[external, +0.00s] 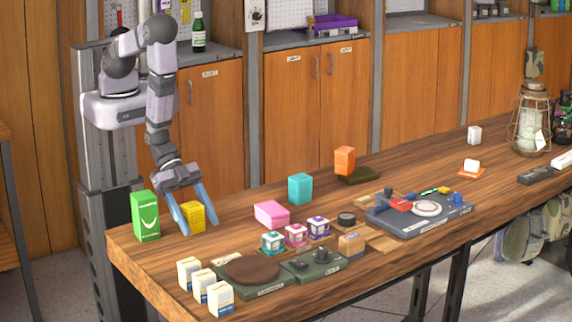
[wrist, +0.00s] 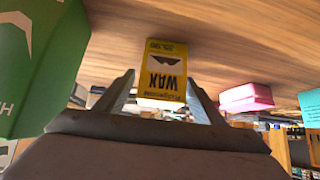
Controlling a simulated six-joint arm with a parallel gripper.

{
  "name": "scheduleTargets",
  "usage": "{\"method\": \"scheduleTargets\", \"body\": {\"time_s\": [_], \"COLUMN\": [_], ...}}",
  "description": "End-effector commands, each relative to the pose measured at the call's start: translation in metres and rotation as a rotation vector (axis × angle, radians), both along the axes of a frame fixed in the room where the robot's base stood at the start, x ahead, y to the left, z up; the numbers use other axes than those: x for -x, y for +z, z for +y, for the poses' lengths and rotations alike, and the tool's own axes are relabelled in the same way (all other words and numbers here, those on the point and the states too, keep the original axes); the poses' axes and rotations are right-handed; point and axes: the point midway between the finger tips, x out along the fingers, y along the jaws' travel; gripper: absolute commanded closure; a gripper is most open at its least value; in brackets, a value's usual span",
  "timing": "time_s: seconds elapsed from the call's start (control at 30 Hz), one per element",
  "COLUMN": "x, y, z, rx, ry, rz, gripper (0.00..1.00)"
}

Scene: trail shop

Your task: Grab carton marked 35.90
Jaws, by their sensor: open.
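My gripper (external: 198,229) is open at the left end of the wooden table, its two fingers on either side of a yellow carton (external: 195,216). In the wrist view the yellow carton (wrist: 162,65) is upside down, reads WAX, and lies ahead between the fingertips (wrist: 160,77); I cannot tell if they touch it. A green carton (external: 146,218) stands just left of it, large at left in the wrist view (wrist: 38,65). A pink carton (external: 271,214), a teal carton (external: 300,189) and an orange carton (external: 344,160) stand further right. I cannot read 35.90 on any carton.
Three small white cartons (external: 204,284) stand at the table's front left edge, beside a dark tray with a brown disc (external: 252,269). Several small cube boxes (external: 296,235) and a grey-blue tray (external: 420,217) lie further right. Bare wood lies in front of the yellow carton.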

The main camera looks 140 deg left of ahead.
Motion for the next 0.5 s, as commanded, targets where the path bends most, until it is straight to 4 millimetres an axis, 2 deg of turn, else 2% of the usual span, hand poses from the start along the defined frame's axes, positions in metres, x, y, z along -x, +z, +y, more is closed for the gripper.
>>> {"method": "scheduleTargets", "body": {"time_s": [0.37,0.4,0.5], "x": [-0.0052,-0.0053,-0.0052], "y": [-0.0059,-0.0059,-0.0059], "z": [0.0004,0.0004,0.0004], "rx": [0.000,0.000,0.000], "ry": [0.000,0.000,0.000], "rz": [0.001,0.001,0.001], "gripper": [0.38,0.40,0.64]}}
